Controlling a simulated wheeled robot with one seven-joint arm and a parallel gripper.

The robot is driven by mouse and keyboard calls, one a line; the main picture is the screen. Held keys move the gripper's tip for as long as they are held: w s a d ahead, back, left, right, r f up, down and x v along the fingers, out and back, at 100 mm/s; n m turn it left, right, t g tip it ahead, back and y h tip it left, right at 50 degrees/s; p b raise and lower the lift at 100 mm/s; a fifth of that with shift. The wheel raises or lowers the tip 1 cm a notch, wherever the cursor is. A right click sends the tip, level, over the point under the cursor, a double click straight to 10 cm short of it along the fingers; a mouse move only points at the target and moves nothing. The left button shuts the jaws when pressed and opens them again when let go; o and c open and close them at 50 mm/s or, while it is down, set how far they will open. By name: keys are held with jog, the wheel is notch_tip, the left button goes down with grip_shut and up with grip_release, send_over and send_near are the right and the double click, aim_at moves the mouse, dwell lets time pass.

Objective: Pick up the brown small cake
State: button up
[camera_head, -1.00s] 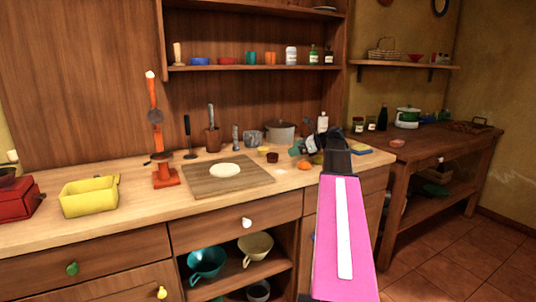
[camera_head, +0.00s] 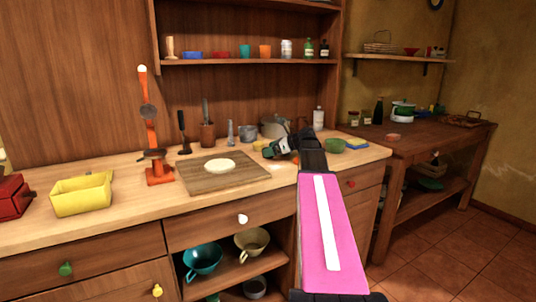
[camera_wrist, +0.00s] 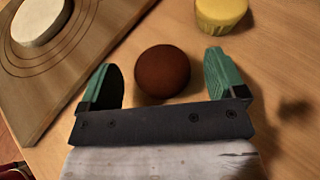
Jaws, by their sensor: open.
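In the wrist view the brown small cake (camera_wrist: 163,71) is a round, dark brown thing on the wooden counter. My gripper (camera_wrist: 162,80) is open, with one green finger to the left and one to the right of the cake. The cake lies between the fingertips, with a gap visible on both sides. I cannot tell how high the fingers are above the counter. In the head view my gripper (camera_head: 281,147) is over the counter, right of the cutting board, and the cake is hidden behind it.
A yellow cup-like thing (camera_wrist: 221,14) stands just beyond the right finger. A wooden cutting board (camera_head: 246,184) with white dough (camera_head: 220,166) lies to the left. A grey pot (camera_head: 273,126) stands behind my gripper, and a green bowl (camera_head: 335,145) to its right.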

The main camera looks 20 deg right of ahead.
jog(key=shift+x, duration=0.75)
jog(key=c, duration=1)
